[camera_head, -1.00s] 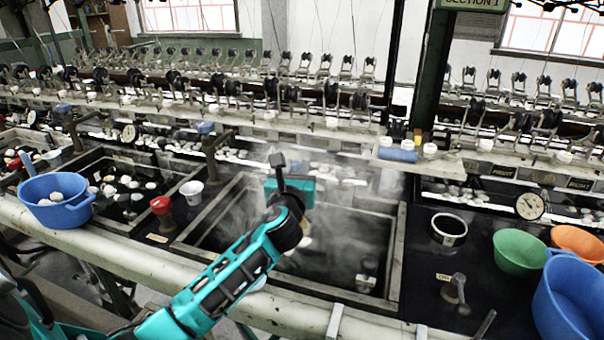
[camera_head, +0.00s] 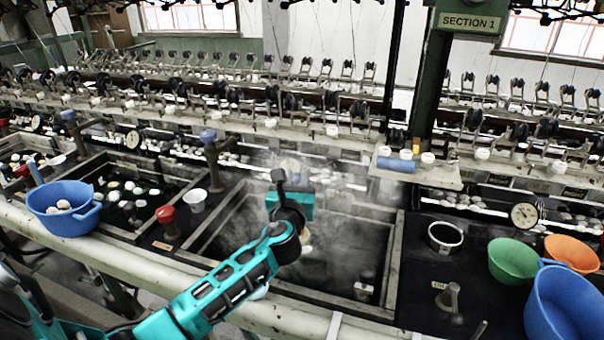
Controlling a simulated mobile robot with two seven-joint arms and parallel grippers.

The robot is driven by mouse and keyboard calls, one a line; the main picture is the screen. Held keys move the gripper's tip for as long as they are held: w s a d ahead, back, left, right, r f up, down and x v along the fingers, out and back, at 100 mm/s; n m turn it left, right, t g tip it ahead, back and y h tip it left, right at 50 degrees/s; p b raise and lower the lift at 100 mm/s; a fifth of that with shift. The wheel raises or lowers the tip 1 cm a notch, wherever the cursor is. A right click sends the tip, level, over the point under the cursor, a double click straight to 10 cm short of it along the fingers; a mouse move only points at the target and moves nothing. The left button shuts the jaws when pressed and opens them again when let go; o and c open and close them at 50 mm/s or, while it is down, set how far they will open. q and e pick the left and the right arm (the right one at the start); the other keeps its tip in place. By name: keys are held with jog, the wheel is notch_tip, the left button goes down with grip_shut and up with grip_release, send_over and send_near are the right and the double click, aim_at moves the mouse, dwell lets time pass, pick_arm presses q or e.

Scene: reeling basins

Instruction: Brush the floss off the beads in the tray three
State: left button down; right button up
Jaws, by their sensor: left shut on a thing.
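My left arm reaches in from the lower left, and its teal and black left gripper (camera_head: 292,206) is over the steaming middle basin (camera_head: 398,255). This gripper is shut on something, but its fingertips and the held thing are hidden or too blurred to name. A small pale patch (camera_head: 306,242) shows just beside the black wrist; I cannot tell what it is. Steam veils the dark water, and no beads or floss can be made out clearly there. I cannot tell which basin is tray three. My right gripper is not in view.
A blue basin (camera_head: 66,222) with white cocoons stands at the left. A red-topped post (camera_head: 167,216) and a white cup (camera_head: 194,199) stand left of the middle basin. Green (camera_head: 512,264), orange (camera_head: 573,252) and large blue bowls (camera_head: 570,308) crowd the right. Reeling machinery lines the back.

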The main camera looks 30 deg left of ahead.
pick_arm(q)
notch_tip(320, 180, up, 11)
jog(key=d, duration=0.1)
jog(key=shift+w, duration=0.25)
dwell(1.6)
dwell(1.4)
